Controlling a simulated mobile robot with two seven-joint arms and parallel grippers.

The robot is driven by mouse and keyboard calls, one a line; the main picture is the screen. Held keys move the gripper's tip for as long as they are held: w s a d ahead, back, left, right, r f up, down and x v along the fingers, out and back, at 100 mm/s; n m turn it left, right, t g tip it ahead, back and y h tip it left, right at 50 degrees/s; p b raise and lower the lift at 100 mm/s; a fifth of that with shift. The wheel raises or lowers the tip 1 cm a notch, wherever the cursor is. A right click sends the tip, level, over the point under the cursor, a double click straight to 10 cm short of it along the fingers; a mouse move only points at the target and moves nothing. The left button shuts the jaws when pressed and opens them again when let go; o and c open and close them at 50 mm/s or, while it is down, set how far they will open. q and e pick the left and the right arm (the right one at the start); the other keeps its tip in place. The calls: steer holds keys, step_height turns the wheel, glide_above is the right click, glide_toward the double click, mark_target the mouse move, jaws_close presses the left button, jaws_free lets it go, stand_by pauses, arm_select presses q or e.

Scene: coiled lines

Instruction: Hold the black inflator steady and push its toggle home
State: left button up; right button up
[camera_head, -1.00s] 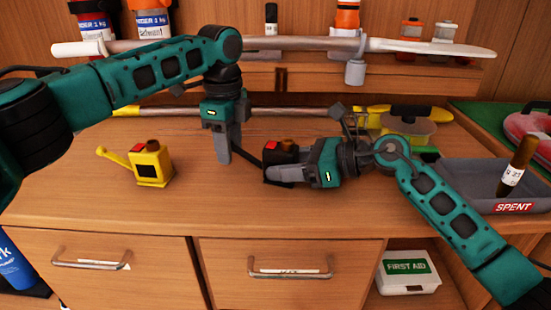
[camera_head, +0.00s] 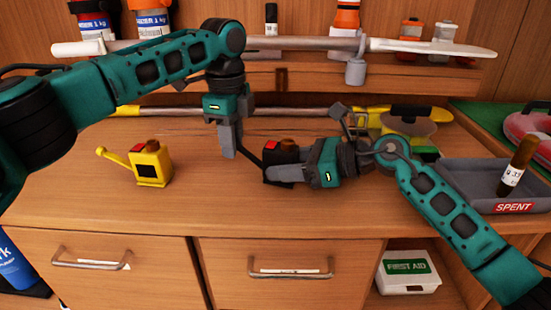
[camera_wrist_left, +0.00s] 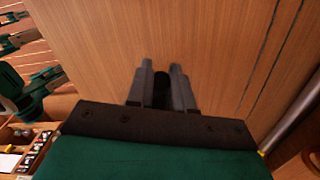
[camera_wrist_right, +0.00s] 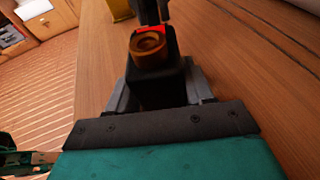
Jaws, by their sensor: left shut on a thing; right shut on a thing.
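The black inflator (camera_head: 272,175) stands on the counter with a red patch and a brown round cap on top; both also show in the right wrist view (camera_wrist_right: 155,85). My right gripper (camera_head: 284,174) is shut around its body from the right. The inflator's black toggle (camera_head: 249,153) sticks out up and to the left, a dark arm. My left gripper (camera_head: 230,152) points down and is shut at the toggle's outer end. In the left wrist view, a dark piece (camera_wrist_left: 161,90) sits between its fingers (camera_wrist_left: 162,85); the fingers partly hide it.
A yellow inflator (camera_head: 151,164) with its arm out to the left stands on the counter at left. A grey tray (camera_head: 495,178) marked SPENT, holding a brown cylinder (camera_head: 517,165), is at right. Behind run poles (camera_head: 285,112) and a shelf. The counter front is clear.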

arm_select(q)
steer(key=shift+d+r, duration=0.2)
arm_select(e)
steer(key=shift+f, duration=0.1)
arm_select(q)
steer(key=shift+s+d+r, duration=0.2)
steer(key=shift+d+r, duration=0.25)
steer(key=shift+r, duration=0.05)
steer(key=shift+d, duration=0.1)
steer(key=shift+s+d+r, duration=0.2)
steer(key=shift+d+r, duration=0.15)
steer(key=shift+d, duration=0.2)
stand_by(0.4)
